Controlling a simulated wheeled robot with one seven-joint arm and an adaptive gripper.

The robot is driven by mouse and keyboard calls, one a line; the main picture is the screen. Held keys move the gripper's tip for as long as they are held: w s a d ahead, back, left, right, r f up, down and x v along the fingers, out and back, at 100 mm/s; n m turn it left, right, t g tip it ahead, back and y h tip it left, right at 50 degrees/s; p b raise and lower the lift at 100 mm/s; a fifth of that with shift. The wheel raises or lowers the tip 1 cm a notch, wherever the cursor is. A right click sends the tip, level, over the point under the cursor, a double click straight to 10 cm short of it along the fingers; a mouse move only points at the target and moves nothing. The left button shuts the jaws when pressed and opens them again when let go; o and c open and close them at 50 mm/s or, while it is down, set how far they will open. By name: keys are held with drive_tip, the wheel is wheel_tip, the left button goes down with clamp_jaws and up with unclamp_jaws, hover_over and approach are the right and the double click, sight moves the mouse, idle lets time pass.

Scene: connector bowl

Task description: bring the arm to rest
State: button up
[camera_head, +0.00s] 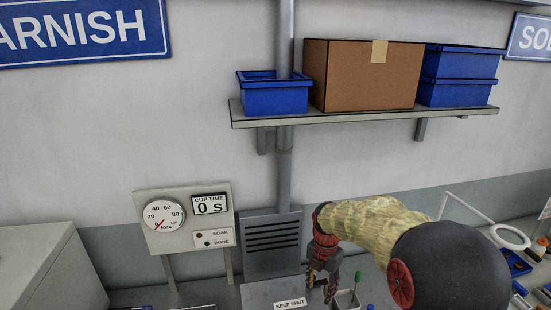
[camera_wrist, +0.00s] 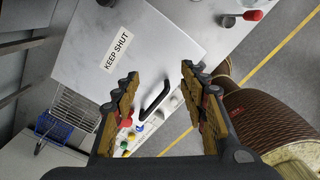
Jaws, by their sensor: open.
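My gripper (camera_head: 331,286) points down at the bottom of the head view, in front of the grey vented cabinet. In the wrist view my gripper (camera_wrist: 158,76) has its two fingers spread apart, with nothing between them. Beyond the fingers is a pale grey lid (camera_wrist: 100,40) marked KEEP SHUT, with a black handle (camera_wrist: 155,98). The lid appears closed. I cannot tell the exact gap between the fingertips and the lid.
A gauge panel (camera_head: 185,240) reading 0 s stands left of the vented cabinet (camera_head: 271,262). A shelf (camera_head: 365,117) with blue bins and a cardboard box (camera_head: 365,75) is above. A ring lamp (camera_head: 510,237) stands right.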

drive_tip(key=s+d+m+t+b, duration=0.2)
drive_tip(key=s+m+b, duration=0.7)
drive_tip(key=s+m, duration=0.5)
drive_tip(key=s+d+f+m+t+b, duration=0.1)
drive_tip(key=s+d+m+t+b, duration=0.2)
drive_tip(key=s+m+b, duration=0.7)
drive_tip(key=s+m, duration=0.4)
drive_tip(key=s, duration=0.1)
drive_tip(key=shift+s+d+t+b, duration=0.2)
drive_tip(key=shift+d+t+b, duration=0.05)
drive_tip(key=shift+t+b, duration=0.05)
drive_tip(key=shift+c, duration=0.8)
